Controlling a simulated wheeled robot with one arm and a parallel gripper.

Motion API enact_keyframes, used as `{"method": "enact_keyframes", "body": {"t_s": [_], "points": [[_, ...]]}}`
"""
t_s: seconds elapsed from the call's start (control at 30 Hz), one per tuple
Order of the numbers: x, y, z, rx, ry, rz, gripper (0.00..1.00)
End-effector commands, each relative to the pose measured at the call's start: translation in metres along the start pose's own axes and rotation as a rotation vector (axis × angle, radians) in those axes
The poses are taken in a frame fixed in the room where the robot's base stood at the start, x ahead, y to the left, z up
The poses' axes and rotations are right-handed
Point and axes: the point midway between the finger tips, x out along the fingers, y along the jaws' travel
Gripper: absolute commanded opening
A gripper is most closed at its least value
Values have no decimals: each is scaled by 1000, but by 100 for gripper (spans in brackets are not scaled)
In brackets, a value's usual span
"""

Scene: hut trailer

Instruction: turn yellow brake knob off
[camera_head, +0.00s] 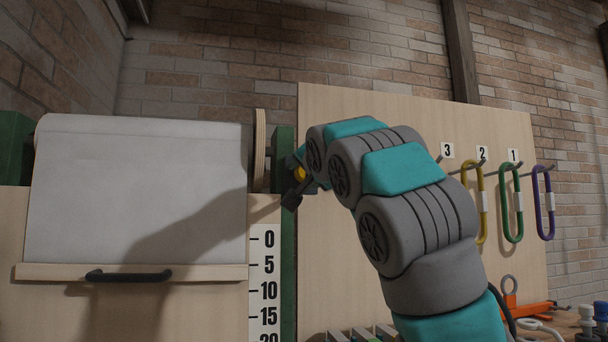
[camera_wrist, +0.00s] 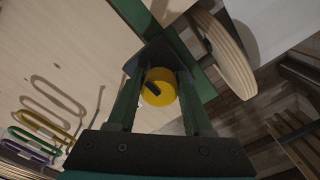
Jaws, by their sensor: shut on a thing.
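The yellow brake knob (camera_head: 299,174) shows at the green upright beside the white roller sheet, partly hidden by my gripper. In the wrist view the yellow knob (camera_wrist: 158,88) is round with a dark bar across its face. My gripper (camera_wrist: 155,95) has its two green fingers on either side of the knob, shut on it. In the head view my gripper (camera_head: 293,190) reaches the knob from the right, and my arm hides much of the board behind.
A white sheet (camera_head: 140,190) with a black handle (camera_head: 128,275) hangs at left, beside a number scale (camera_head: 264,290). A wooden disc (camera_wrist: 224,50) is close to the knob. Yellow, green (camera_head: 511,203) and purple loops hang on hooks at right.

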Motion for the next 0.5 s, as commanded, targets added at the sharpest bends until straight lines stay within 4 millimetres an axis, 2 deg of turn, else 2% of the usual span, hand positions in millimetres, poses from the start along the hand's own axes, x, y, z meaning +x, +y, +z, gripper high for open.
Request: {"method": "enact_keyframes", "body": {"t_s": [0.27, 0.5], "points": [[0, 1, 1, -66, -1, 1, 0], [-1, 2, 1, -232, 0, -2, 0]]}}
